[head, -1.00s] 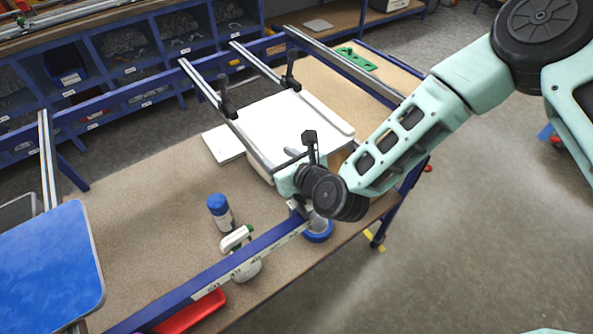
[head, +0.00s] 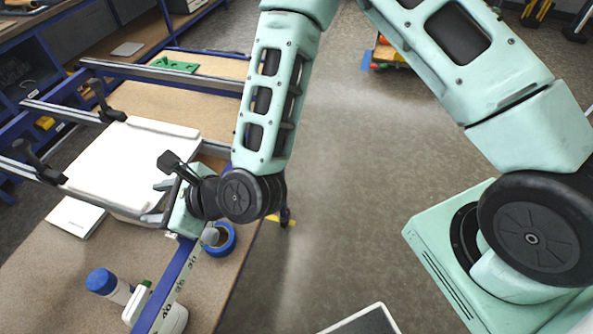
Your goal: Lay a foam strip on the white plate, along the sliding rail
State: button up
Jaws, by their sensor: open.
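The white plate (head: 125,165) lies on the bench at left in the head view. A thin pale strip (head: 163,127) lies along its far edge; I cannot tell if it is foam. A grey sliding rail (head: 95,201) with a black clamp runs along the plate's near side. My gripper (head: 157,202) is open at the plate's near right corner, close to the rail's end. My wrist and the camera on it partly hide the corner. I see nothing between the fingers, but they are small in view.
A second grey rail (head: 62,112) lies beyond the plate. A smaller white sheet (head: 75,216) sits at left.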

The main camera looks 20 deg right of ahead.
jog(key=n, duration=0.2)
jog(key=s+d+n+g, duration=0.1)
jog(key=n, duration=0.2)
jog(key=s+r+n+g+h, duration=0.1)
jog(key=n, duration=0.1)
jog(key=shift+s+d+r+n, duration=0.1)
jog(key=shift+s+d+n, duration=0.1)
jog(key=shift+n, duration=0.1)
jog(key=s+d+r+n+g+h, duration=0.2)
jog(key=s+d+r+n+h, duration=0.2)
jog(key=d+n, duration=0.7)
jog(key=s+d+r+n+g+h, duration=0.3)
jog(key=s+d+r+n+h, duration=0.2)
jog(key=d+n, duration=0.5)
jog(key=s+r+n, duration=0.1)
jog(key=s+r, duration=0.1)
jog(key=s, duration=0.1)
jog(key=shift+d+r+n, duration=0.15)
jog(key=shift+d+n, duration=0.25)
jog(key=shift+s, duration=0.1)
